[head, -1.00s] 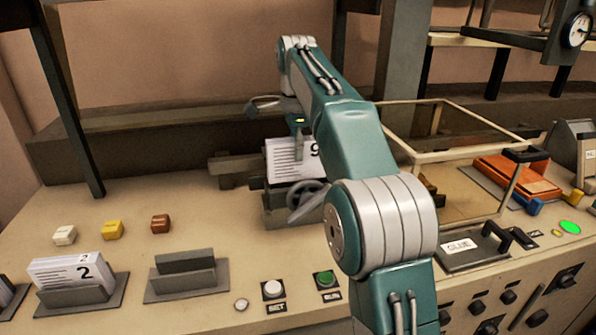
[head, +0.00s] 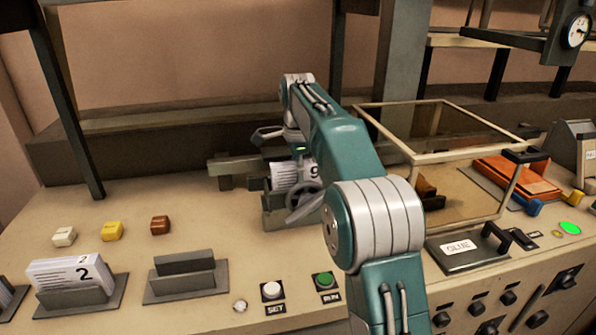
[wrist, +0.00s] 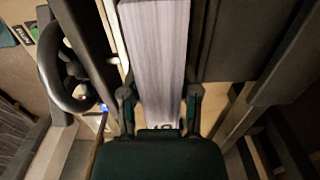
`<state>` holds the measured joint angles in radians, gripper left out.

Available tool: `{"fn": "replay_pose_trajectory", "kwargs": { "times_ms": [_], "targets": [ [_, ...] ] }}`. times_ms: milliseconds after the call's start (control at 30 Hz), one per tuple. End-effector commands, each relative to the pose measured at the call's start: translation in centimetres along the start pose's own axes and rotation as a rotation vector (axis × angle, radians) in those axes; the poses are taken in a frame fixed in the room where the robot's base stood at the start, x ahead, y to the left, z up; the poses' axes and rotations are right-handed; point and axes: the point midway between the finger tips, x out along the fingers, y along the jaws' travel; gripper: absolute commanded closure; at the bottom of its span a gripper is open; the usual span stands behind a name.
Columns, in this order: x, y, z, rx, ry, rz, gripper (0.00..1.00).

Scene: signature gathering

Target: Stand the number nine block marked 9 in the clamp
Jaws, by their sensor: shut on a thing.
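The number nine block (head: 288,175) is a white block with dark lines and a 9, and it sits low in the clamp (head: 282,214), a grey vice with a handwheel. In the wrist view the block (wrist: 155,60) runs up between my fingers, with the clamp's dark jaws (wrist: 245,45) along its sides. My gripper (wrist: 158,95) is shut on the block from above. In the head view my arm hides the block's right end and much of my gripper. I cannot tell whether the block touches the clamp's bottom.
A block marked 2 (head: 72,274) stands in a holder at front left, beside an empty holder (head: 186,280). Cream, yellow and brown small blocks (head: 113,231) lie behind. A glass-topped frame (head: 450,155) stands right of the clamp. SET (head: 272,291) and RUN buttons are in front.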

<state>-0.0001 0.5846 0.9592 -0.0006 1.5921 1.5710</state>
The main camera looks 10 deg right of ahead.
Motion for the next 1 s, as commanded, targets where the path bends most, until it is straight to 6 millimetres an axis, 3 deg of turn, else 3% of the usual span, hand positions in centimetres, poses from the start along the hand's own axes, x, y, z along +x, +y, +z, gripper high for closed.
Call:
{"fn": "replay_pose_trajectory", "kwargs": {
  "times_ms": [67,100,167,600,1000],
  "targets": [
    [0.1,0.0,0.0,0.0,0.0,0.0,1.0],
    [0.1,0.0,0.0,0.0,0.0,0.001,0.44],
    [0.1,0.0,0.0,0.0,0.0,0.0,0.23],
    [-0.2,-0.1,0.0,0.0,0.0,-0.001,0.23],
    [-5.3,-0.1,0.0,0.0,0.0,-0.002,0.23]
  ]
}}
